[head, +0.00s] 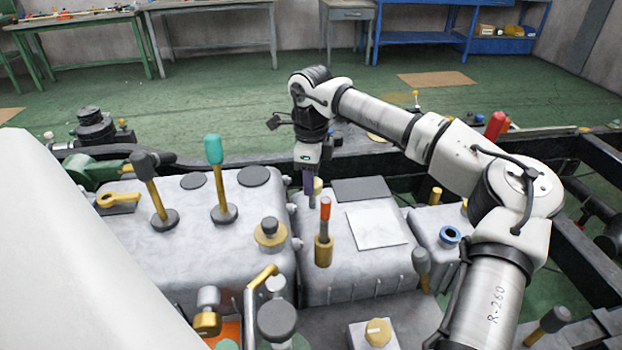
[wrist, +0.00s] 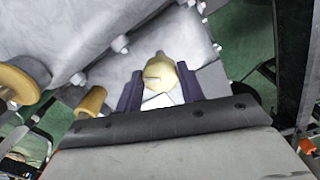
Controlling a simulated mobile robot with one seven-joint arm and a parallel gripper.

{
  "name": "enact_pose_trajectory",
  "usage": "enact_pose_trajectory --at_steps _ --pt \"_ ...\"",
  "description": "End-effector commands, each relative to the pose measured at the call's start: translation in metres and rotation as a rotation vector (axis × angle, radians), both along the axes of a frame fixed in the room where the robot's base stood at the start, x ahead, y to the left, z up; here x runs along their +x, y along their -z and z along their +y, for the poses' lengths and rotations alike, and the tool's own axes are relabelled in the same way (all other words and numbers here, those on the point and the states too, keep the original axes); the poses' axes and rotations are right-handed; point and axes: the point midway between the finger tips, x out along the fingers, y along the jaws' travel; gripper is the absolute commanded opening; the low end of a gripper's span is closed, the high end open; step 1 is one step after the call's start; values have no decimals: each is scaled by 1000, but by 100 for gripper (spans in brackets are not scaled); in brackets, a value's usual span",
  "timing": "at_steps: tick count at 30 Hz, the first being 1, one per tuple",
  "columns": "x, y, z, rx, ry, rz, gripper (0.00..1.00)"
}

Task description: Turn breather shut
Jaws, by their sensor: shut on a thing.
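The breather appears to be the pale yellow knob (wrist: 162,74) between my fingers in the wrist view. Its tip also shows beside my fingers in the head view (head: 318,187), at the back of the grey metal housing (head: 335,265). My gripper (head: 310,182) points straight down onto it, and its dark purple fingers sit on either side of the knob, shut on it. The knob's lower part and how far it is turned cannot be made out.
A red-tipped lever (head: 325,208) stands just in front of my gripper. A teal-topped lever (head: 213,150) and a grey-topped lever (head: 146,168) rise to the left. A round brass-based cap (head: 269,232) is nearby. A dark chassis rail (head: 600,160) runs at the right.

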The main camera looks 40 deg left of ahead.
Motion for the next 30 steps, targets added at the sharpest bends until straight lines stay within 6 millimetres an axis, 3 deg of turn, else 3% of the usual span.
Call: enact_pose_trajectory --at_steps 18,30 --pt "3 0 0 -1 582 -4 16" --pt "4 0 0 -1 865 -3 16"
